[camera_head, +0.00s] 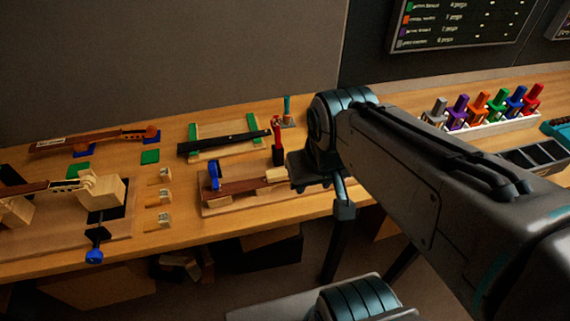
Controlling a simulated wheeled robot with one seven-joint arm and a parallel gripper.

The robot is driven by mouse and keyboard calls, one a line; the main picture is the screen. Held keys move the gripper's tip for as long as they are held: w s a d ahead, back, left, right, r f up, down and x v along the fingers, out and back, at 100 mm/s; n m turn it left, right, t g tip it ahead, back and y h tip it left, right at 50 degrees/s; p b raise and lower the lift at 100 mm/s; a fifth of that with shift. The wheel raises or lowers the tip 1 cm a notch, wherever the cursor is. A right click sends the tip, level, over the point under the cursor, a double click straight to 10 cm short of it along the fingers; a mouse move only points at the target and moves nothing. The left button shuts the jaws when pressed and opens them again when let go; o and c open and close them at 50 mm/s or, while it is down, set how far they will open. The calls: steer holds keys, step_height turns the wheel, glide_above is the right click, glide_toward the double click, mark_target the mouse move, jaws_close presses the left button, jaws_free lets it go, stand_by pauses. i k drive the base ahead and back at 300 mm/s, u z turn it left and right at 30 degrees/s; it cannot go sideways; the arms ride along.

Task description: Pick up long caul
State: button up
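No piece is clearly marked as the long caul. A pale wooden block (277,174) lies at the right end of a brown neck-like piece (236,187) on a wooden board, and may be a caul. My gripper (297,172) is beside the block's right end, at the board. Whether it touches the block, and whether its fingers are open or shut, I cannot tell. My arm hides what lies behind it. Small pale blocks with labels (160,197) stand in a column left of the board; their labels are too small to read.
A blue clamp (213,176) and a red clamp (278,142) stand by the board. Behind is a black fingerboard (225,143) on a green-edged tray. Left are a violin neck (92,140) and a fixture with a blue-handled clamp (95,243). Coloured clamps (497,104) stand right.

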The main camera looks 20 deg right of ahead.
mark_target(276, 176)
steer(key=k, duration=0.5)
steer(key=u, duration=1.05)
steer(key=i, duration=0.85)
steer(key=z, duration=1.65)
